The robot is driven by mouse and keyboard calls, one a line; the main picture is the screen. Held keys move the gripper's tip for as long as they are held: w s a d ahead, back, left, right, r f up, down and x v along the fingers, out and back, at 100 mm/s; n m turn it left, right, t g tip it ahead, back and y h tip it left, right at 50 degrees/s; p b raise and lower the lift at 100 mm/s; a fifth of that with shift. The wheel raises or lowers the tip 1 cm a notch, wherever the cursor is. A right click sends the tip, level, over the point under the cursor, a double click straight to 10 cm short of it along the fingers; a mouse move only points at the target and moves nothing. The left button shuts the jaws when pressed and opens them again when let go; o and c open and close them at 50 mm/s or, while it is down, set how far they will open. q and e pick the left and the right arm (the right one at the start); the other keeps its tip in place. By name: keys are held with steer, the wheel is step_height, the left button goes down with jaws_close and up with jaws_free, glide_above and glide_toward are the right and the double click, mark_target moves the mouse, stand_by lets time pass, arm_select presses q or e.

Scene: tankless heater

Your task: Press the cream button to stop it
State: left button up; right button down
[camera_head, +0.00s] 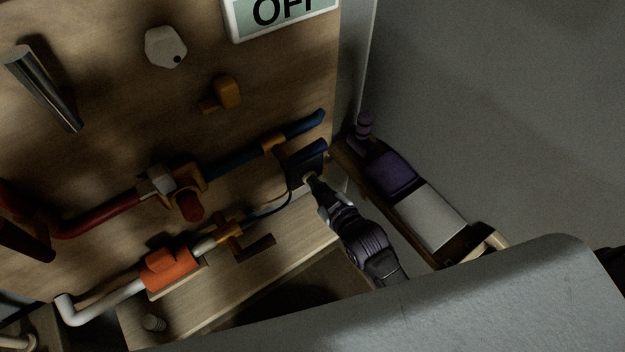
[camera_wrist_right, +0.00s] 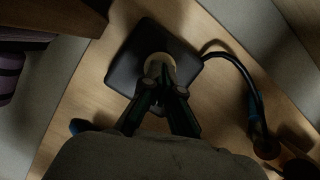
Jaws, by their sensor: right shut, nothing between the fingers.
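The cream button (camera_wrist_right: 157,60) is a round piece on the dark square box (camera_wrist_right: 122,68) in the right wrist view. In the head view the dark box (camera_head: 308,158) is on the lower right of the wooden panel, and only a sliver of the button (camera_head: 309,177) shows. My right gripper (camera_head: 314,184) is shut and empty, its fingertips at the button; in the wrist view the fingertips (camera_wrist_right: 163,74) overlap the button's lower part. I cannot tell whether they touch or press it. My left gripper is not in view. A sign (camera_head: 283,14) at the top reads "OFF".
The wooden panel (camera_head: 120,110) carries blue (camera_head: 235,163) and red pipes (camera_head: 105,213) with brass fittings, and an orange part (camera_head: 168,265) below. A dark cable (camera_wrist_right: 246,78) runs from the box. A shelf with purple items (camera_head: 388,173) stands right of my right gripper.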

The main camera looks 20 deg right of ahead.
steer(key=s, duration=0.2)
steer(key=s+d+p, duration=0.2)
steer(key=s, duration=0.1)
steer(key=shift+s, duration=0.3)
steer(key=shift+s, duration=0.1)
steer(key=v, duration=1.2)
